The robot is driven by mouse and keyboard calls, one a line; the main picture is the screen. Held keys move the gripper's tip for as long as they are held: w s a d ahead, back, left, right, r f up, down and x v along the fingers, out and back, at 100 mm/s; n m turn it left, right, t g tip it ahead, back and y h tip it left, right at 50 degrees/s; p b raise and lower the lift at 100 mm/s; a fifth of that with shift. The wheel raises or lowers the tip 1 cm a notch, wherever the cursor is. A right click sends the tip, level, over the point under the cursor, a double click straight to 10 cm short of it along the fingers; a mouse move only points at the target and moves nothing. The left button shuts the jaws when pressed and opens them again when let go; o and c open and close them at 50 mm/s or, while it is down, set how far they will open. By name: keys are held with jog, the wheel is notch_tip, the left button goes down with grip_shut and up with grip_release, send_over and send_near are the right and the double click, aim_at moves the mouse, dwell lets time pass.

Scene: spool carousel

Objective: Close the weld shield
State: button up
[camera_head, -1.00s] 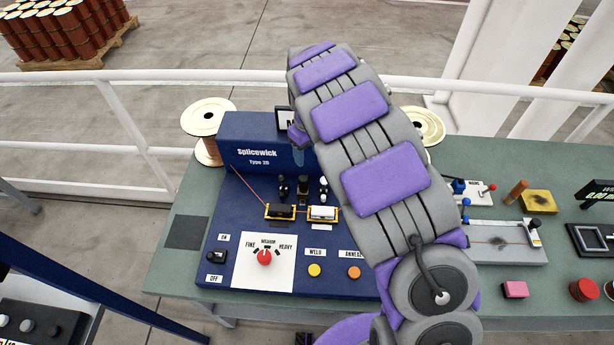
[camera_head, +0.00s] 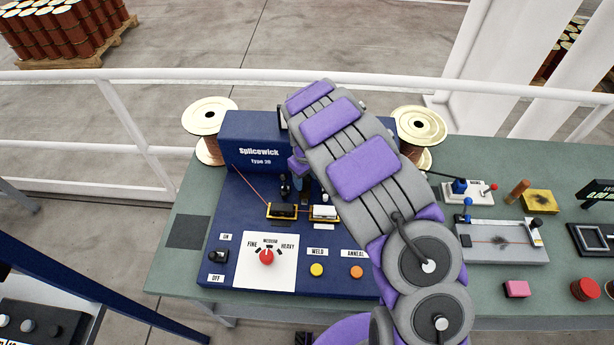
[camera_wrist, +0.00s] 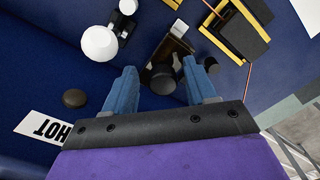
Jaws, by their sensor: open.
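The blue Splicewick machine (camera_head: 256,140) stands on the green bench. On its deck are a black block in a yellow frame (camera_head: 283,211) and a white block in a yellow frame (camera_head: 324,212); I cannot tell for certain which part is the weld shield. My gripper (camera_head: 302,184) is over the deck behind them, largely hidden by my arm. In the wrist view my gripper (camera_wrist: 162,86) is open, its blue fingers either side of a round black knob (camera_wrist: 163,79) on a dark upright piece. Contact cannot be told. The yellow-framed black block (camera_wrist: 238,32) shows at the upper right.
Cream spools (camera_head: 205,118) stand at both back corners. Weld and anneal buttons (camera_head: 316,270) and a red dial (camera_head: 266,257) are in front.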

jog(key=shift+a, duration=0.35)
jog(key=shift+c, duration=0.2)
jog(key=shift+a+f, duration=0.1)
jog(key=shift+a, duration=0.2)
jog(key=c, duration=0.3)
jog(key=shift+d, duration=0.55)
jog(key=c, duration=0.5)
grip_shut()
